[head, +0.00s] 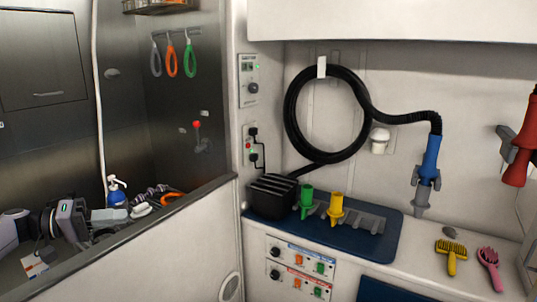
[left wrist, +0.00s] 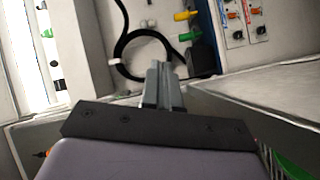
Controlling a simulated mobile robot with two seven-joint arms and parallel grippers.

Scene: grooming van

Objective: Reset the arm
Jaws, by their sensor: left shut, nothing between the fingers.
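My left gripper (head: 122,216) reaches in from the lower left in the head view, over the steel tub. In the left wrist view its fingers (left wrist: 160,80) are together with nothing between them. Part of the arm behind it is cut off by the left edge of the head view. My right gripper is not in view.
A blue pump bottle (head: 117,194) and an orange loop (head: 172,198) lie close to my left gripper. The tub's raised rim (head: 150,231) separates it from the counter, which holds a black dryer box (head: 272,196), green nozzle (head: 306,202), yellow nozzle (head: 336,209) and brushes (head: 451,257).

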